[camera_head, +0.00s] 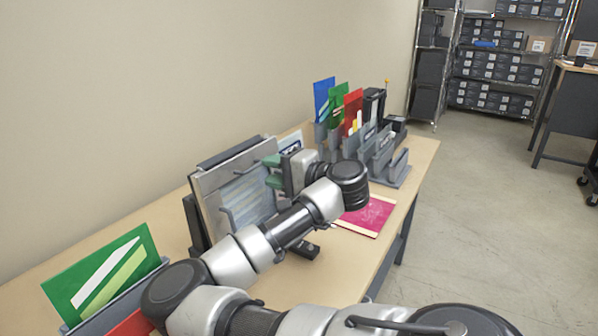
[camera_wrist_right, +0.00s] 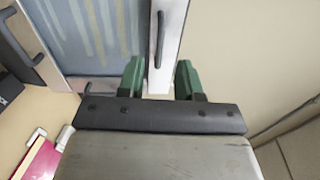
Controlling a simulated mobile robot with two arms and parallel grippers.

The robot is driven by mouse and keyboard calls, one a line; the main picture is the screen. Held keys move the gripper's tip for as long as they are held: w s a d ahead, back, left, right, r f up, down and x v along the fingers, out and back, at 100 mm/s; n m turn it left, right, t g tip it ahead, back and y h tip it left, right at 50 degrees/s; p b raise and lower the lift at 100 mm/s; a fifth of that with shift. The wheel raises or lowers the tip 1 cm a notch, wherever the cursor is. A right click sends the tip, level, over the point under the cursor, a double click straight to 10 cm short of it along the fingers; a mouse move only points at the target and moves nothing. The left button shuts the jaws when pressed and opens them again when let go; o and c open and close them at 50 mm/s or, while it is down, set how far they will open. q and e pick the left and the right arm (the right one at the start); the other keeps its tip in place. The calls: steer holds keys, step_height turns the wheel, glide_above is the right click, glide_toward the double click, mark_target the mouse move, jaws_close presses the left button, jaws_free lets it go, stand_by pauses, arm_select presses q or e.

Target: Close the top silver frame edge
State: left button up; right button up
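The frame (camera_head: 212,191) stands tilted back on the table, with a silver border around a blue-grey striped panel (camera_head: 247,199). Its top silver edge (camera_head: 232,160) shows partly in the head view. In the right wrist view a silver edge strip (camera_wrist_right: 173,32) with a black handle (camera_wrist_right: 160,42) runs beside the striped panel (camera_wrist_right: 85,35). My right gripper (camera_head: 271,171) has green fingers and is at the frame's upper right. In the wrist view the open fingers (camera_wrist_right: 160,82) lie on either side of the strip's near end; contact is unclear. My left gripper is out of view.
A grey organizer (camera_head: 385,160) with blue, green and red folders stands right of the frame. A pink sheet (camera_head: 370,215) lies near the table's front edge. A green striped card (camera_head: 103,276) stands at the left. The wall is close behind the table.

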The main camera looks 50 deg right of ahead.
steer(key=s+r+p, duration=0.1)
steer(key=s+p, duration=0.3)
steer(key=s, duration=0.3)
steer(key=shift+s+d+r, duration=0.15)
steer(key=shift+s+d, duration=0.1)
steer(key=shift+s, duration=0.05)
stand_by(0.6)
